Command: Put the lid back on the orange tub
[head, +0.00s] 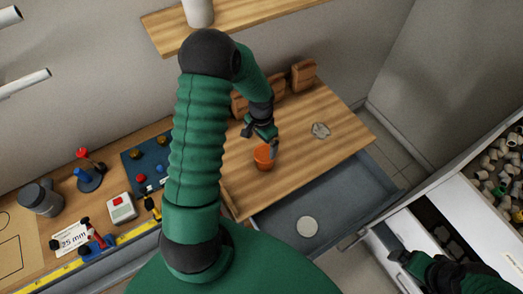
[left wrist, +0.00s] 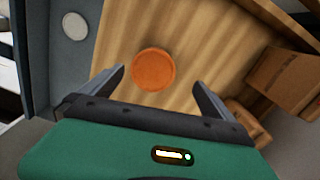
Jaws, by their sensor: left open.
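The orange tub (head: 264,158) stands on the wooden worktop near its front edge, and shows as an orange round (left wrist: 153,70) in the left wrist view. A pale round disc (head: 307,227), possibly the lid, lies flat in the open grey drawer below; it also shows in the left wrist view (left wrist: 75,26). My left gripper (head: 260,141) is open and empty above the tub, its fingers (left wrist: 159,80) on either side of the tub in the wrist picture. My right gripper (head: 396,248) is at the lower right by the white cabinet; its jaws are unclear.
The open drawer (head: 348,204) juts out in front of the worktop (head: 308,157). A grey crumpled lump (head: 320,130) lies right of the tub, and brown cartons (head: 303,75) stand behind. Fittings fill a bin (head: 497,165) at right. Tools and a blue board (head: 146,163) lie left.

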